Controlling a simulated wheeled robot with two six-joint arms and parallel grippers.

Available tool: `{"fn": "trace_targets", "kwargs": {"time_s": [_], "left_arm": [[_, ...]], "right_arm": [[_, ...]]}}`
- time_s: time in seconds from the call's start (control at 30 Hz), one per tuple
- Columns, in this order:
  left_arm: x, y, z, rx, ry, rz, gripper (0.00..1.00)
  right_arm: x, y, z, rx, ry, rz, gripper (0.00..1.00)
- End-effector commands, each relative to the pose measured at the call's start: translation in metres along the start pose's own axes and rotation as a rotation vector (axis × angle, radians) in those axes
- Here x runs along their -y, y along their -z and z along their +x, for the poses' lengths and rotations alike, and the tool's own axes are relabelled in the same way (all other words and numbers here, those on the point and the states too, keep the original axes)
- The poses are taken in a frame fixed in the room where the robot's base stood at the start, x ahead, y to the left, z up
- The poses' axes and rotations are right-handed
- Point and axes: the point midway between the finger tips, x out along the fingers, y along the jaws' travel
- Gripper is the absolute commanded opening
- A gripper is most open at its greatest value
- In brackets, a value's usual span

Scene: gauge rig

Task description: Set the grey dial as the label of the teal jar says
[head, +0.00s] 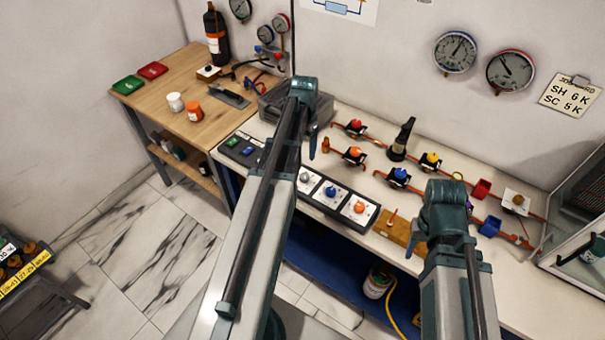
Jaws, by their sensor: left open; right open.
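The grey dial (305,178) is the left one of three dials on a dark-framed panel on the white bench. Part of its plate is close behind my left arm. No jar is clearly teal; a small dark-teal item (592,251) shows in the glass-sided case at the far right, and I cannot tell what it is. No jar label is readable. My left gripper (312,146) is above the bench, up-picture from the grey dial, open, mostly hidden by its wrist. My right gripper (412,240) is over the bench right of the panel, open and apart from the dials.
A blue dial (330,192) and an orange dial (359,207) sit beside the grey one. Several valves on copper pipes stand behind. A white jar (175,102) and an orange jar (194,111) stand on the wooden table (150,91). A clipboard (570,97) hangs on the wall.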

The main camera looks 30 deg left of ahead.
Motion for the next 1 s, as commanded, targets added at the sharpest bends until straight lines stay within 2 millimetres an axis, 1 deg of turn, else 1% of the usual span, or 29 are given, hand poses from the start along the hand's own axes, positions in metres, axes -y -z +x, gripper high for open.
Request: {"fn": "trace_targets", "kwargs": {"time_s": [0.03, 0.17, 0.8, 0.9, 1.0], "left_arm": [[0.000, 0.000, 0.008, 0.000, 0.000, 0.000, 0.74], [0.000, 0.000, 0.024, 0.000, 0.000, 0.000, 0.74], [0.000, 0.000, 0.115, 0.000, 0.000, 0.000, 0.74], [0.000, 0.000, 0.124, 0.000, 0.000, 0.000, 0.74], [0.000, 0.000, 0.130, 0.000, 0.000, 0.000, 0.74]], "right_arm": [[0.001, 0.001, 0.008, 0.000, 0.000, 0.000, 0.50], [0.002, 0.002, 0.023, 0.000, 0.000, 0.000, 0.50], [0.011, 0.007, 0.114, 0.000, 0.000, 0.002, 0.50], [0.012, 0.007, 0.124, 0.000, 0.000, 0.002, 0.50], [0.012, 0.008, 0.129, 0.000, 0.000, 0.002, 0.50]]}}
